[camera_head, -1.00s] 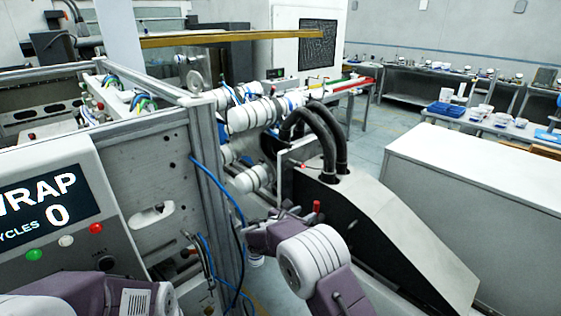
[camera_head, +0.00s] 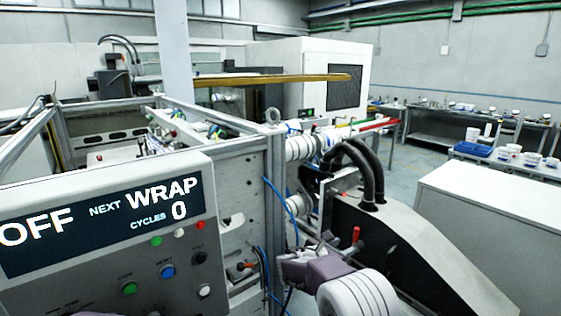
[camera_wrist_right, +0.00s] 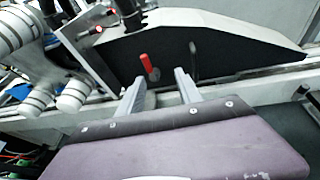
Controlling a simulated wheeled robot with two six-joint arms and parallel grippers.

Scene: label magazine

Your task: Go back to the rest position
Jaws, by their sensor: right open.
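My right gripper (camera_head: 312,238) is at the lower middle of the head view, in front of the grey and black sloped housing (camera_head: 425,260). In the right wrist view its two fingers (camera_wrist_right: 160,84) stand apart with nothing between them. A red handle (camera_wrist_right: 147,67) shows just beyond the fingertips in that view, and it also shows in the head view (camera_head: 356,236). I cannot tell the gap between fingers and handle. My left gripper is not in view; only a purple sliver of what may be my left arm shows at the bottom edge.
A control panel (camera_head: 75,275) reading "OFF", "NEXT WRAP", "CYCLES 0" stands at left. White rollers (camera_head: 302,148) and black hoses (camera_head: 375,185) are close beyond the right gripper. A long white cabinet (camera_head: 490,215) is at right. A blue cable hangs by the machine frame post (camera_head: 275,195).

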